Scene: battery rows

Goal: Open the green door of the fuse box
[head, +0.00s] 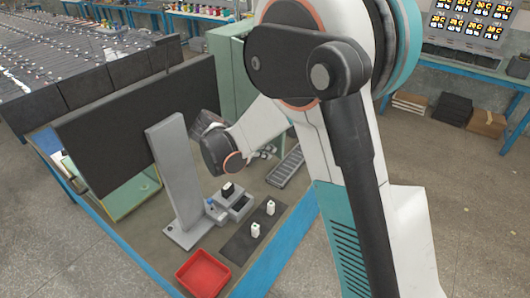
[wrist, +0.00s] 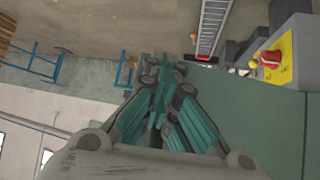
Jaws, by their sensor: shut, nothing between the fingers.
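A pale green box (head: 229,75), which looks like the fuse box, stands at the back of the workbench, partly hidden behind my arm. I cannot tell which of its faces is the door or whether it is open. A plain green surface (wrist: 268,122) fills the lower right of the wrist view; it may be part of this box. My gripper (head: 203,121) is in front of the box, near the top of a grey post. In the wrist view my gripper (wrist: 160,75) has its fingers together with nothing between them. I cannot tell whether it touches the green surface.
The grey post (head: 177,175) and a large dark panel (head: 140,130) stand left of my gripper. A red tray (head: 203,274) and a ribbed grey tray (head: 287,167) lie on the bench. A yellow panel with a red button (wrist: 271,59) is at right in the wrist view.

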